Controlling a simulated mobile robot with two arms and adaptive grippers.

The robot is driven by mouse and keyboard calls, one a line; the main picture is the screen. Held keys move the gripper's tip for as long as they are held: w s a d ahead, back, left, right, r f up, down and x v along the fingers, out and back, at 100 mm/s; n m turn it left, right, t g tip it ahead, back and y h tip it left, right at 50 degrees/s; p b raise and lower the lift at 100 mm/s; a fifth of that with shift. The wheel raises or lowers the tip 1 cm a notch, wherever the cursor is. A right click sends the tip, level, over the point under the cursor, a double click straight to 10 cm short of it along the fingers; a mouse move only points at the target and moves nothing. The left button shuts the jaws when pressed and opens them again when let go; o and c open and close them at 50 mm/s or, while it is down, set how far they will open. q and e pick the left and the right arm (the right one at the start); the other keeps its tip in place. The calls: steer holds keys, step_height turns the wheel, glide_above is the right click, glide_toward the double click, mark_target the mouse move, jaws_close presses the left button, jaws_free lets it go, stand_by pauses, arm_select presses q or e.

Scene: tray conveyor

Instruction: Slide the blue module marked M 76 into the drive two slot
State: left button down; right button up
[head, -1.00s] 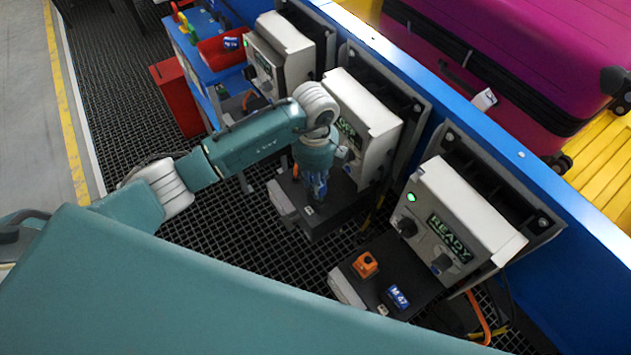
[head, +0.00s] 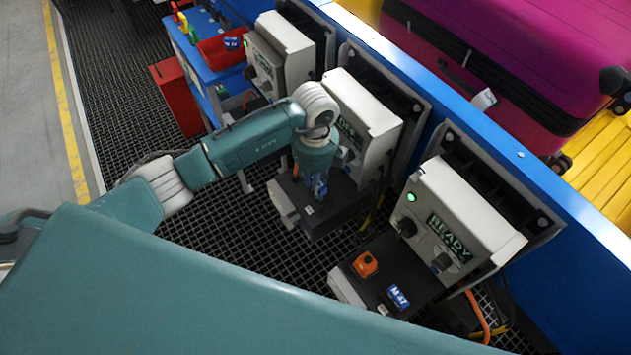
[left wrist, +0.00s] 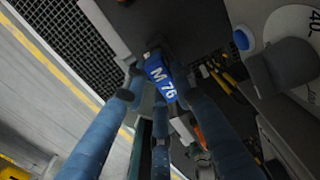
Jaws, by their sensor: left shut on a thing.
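The blue module marked M 76 (left wrist: 163,80) is between the blue fingers of my left gripper (left wrist: 158,88), which is shut on it. Its label faces the left wrist camera. In the head view my left gripper (head: 318,188) points down onto the black housing (head: 328,217) of the middle drive station, under a white control box (head: 365,112). The slot mouth is hidden by the hand and fingers, so I cannot tell how deep the module sits. My right gripper is not in view.
The right station's white box (head: 455,215) shows READY; its housing holds a blue M 47 module (head: 397,297) beside an orange knob (head: 365,264). Another station (head: 285,45), a red tray (head: 218,52) and a red bin (head: 178,97) stand farther back. A magenta suitcase (head: 530,50) lies beyond the blue rail.

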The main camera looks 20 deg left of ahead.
arm_select(q)
steer(key=shift+f+b, duration=1.85)
steer(key=shift+f, duration=0.75)
steer(key=c, duration=1.4)
jaws_free()
steer(key=shift+o, duration=0.2)
step_height(320, 180, up, 12)
steer(key=shift+s, duration=0.1)
